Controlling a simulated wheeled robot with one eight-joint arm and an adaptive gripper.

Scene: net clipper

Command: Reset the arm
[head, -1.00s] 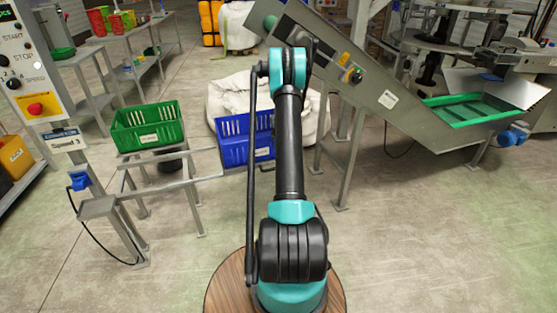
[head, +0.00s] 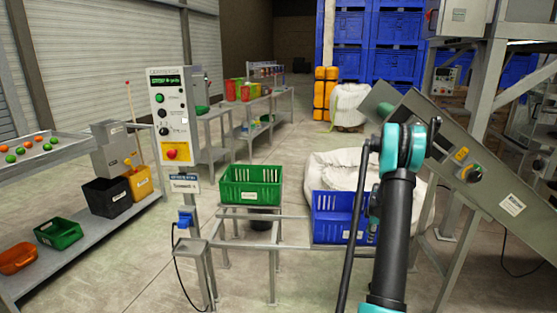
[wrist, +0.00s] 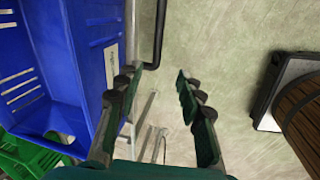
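My arm (head: 394,235) rises at the right of the head view, with its teal elbow joint (head: 404,148) at the top. My gripper (wrist: 160,88) shows in the wrist view with its two dark green fingers apart and nothing between them. Bare floor lies beyond the fingers. The gripper is hidden behind the arm in the head view. A blue crate (wrist: 75,75) is close on the left of the gripper in the wrist view; it stands left of my arm in the head view (head: 330,218).
A green crate (head: 250,186) sits on a metal stand left of the blue crate. A control panel (head: 170,118) on a post stands further left, near a shelf with bins (head: 60,232). A sloping conveyor (head: 490,180) is on the right. A white sack (head: 330,172) is behind.

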